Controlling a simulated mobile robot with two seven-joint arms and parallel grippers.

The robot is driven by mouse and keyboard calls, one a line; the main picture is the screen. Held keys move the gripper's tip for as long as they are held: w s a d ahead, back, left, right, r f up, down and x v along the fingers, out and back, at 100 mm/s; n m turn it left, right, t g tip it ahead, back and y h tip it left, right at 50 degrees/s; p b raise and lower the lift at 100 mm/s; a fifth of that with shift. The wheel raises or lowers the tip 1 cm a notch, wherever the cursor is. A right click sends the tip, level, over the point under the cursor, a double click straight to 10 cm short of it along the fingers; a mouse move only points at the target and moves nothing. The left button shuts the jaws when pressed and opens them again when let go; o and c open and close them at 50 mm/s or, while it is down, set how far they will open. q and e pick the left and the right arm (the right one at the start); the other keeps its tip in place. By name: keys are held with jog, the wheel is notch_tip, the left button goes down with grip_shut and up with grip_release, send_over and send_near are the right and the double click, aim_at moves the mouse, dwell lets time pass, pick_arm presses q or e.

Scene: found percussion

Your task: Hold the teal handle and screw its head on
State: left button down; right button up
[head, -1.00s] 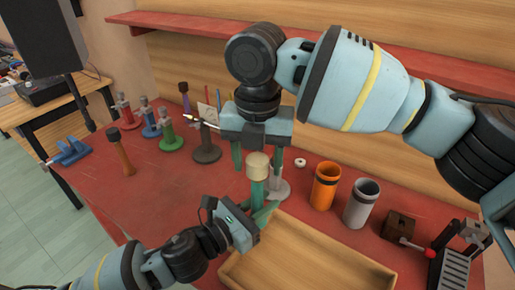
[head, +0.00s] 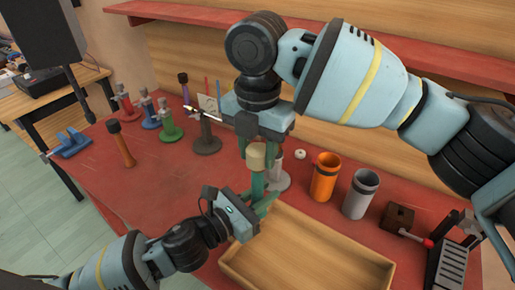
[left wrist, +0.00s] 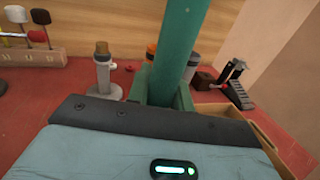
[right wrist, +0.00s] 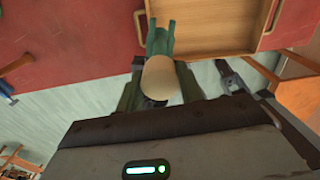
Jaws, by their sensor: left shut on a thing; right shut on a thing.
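The teal handle (head: 257,184) stands upright above the front of the table, near the wooden tray. My left gripper (head: 262,205) is shut on its lower part; the left wrist view shows the handle (left wrist: 178,50) rising between the fingers. The cream, rounded head (head: 256,156) is at the top of the handle, in line with it. My right gripper (head: 258,148) comes from above and is shut on the head, which also shows between the fingers in the right wrist view (right wrist: 161,78). The joint between head and handle is too small to judge how tightly it sits.
The wooden tray (head: 232,268) lies at the front right. An orange cup (head: 325,178), a grey cup (head: 360,194) and a grey stand (head: 279,183) are behind it. Several coloured clamp stands and a brown handle (head: 122,146) are at the left. The red table (head: 165,190) is clear at left centre.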

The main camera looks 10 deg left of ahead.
jog(key=m, duration=2)
jog(key=shift+m, duration=0.3)
jog(key=m, duration=0.6)
jog(key=o, duration=1.1)
jog(key=shift+o, duration=0.2)
notch_tip(320, 180, up, 12)
